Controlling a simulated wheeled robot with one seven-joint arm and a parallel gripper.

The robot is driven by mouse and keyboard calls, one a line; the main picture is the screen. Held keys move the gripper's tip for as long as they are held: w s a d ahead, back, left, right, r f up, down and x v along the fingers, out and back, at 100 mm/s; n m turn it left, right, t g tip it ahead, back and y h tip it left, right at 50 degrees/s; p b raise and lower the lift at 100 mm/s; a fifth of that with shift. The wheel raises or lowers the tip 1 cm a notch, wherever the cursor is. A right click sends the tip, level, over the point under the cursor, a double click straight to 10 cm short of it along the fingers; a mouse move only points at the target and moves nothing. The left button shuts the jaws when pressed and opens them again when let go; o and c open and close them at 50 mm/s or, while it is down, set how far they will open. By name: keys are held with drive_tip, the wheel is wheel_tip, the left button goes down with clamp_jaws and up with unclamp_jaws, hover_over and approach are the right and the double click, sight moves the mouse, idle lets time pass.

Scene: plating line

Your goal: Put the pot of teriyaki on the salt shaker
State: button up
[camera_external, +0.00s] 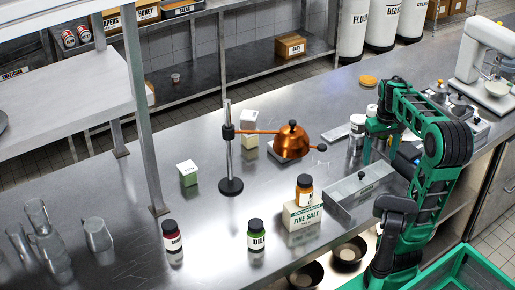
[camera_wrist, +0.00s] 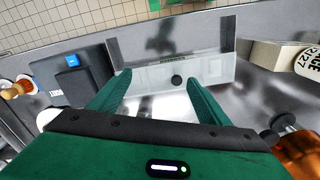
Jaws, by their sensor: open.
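I cannot make out a label reading teriyaki in either view. Beyond the fingers is a steel bin with a black knob (camera_wrist: 177,80).
The long steel bin (camera_external: 345,208) lies in front of my gripper. A red-labelled jar (camera_external: 172,240) and a DILL jar (camera_external: 256,238) stand nearer the front, with glasses (camera_external: 97,235) at left. Bare counter lies between them.

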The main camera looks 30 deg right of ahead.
drive_tip(key=s+a+f+m, duration=0.2)
drive_tip(key=s+a+f, duration=0.3)
drive_tip(key=s+f, duration=0.4)
drive_tip(key=s, duration=0.4)
drive_tip(key=shift+f+m, duration=0.3)
drive_tip(key=shift+f, duration=0.05)
drive_tip(key=shift+a, duration=0.1)
